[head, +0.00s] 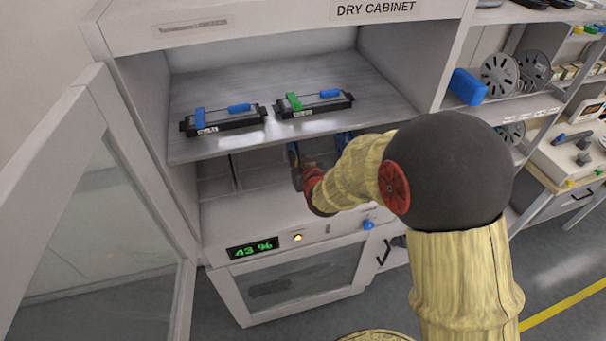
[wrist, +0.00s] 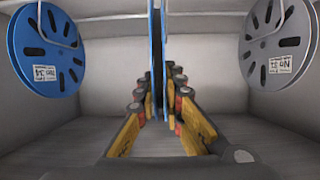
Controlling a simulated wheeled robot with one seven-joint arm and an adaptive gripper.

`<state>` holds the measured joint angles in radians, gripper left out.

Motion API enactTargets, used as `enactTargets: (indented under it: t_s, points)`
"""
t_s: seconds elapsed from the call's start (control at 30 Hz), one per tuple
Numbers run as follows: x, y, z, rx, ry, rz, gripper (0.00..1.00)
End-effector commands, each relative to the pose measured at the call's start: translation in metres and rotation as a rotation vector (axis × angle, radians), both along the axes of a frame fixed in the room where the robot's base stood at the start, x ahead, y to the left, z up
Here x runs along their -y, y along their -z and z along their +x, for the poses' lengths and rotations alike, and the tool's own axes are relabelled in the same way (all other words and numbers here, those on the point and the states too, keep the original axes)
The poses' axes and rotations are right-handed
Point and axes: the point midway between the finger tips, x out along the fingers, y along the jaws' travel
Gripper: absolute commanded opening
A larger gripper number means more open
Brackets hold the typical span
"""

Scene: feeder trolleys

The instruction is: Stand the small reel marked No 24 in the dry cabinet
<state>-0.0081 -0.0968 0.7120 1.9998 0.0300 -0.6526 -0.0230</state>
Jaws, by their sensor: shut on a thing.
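The dry cabinet (head: 290,42) stands open, with a shelf in its upper part and a lower compartment. My gripper (head: 299,172) reaches into the lower compartment, below the shelf. In the wrist view my gripper (wrist: 158,108) is shut on a thin blue reel (wrist: 157,55), seen edge-on between the fingers. Its label is out of sight, so I cannot read its number. Its blue edge shows in the head view (head: 293,154). I cannot tell whether it touches the compartment floor.
Two black feeders (head: 222,121) (head: 313,105) lie on the shelf. The glass door (head: 85,215) stands open at left. Side shelves (head: 500,104) hold more reels.

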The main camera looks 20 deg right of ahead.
Motion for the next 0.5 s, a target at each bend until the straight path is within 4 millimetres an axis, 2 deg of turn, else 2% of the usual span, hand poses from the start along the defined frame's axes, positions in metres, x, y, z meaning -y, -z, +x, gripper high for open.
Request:
enactTargets:
  t_s: [0.03, 0.13, 0.5]
  points:
    - [0.0, 0.001, 0.009, 0.001, 0.0, 0.0, 0.0]
    - [0.0, 0.001, 0.019, 0.002, 0.0, 0.0, 0.0]
    - [0.0, 0.009, 0.029, 0.0, 0.0, 0.0, 0.0]
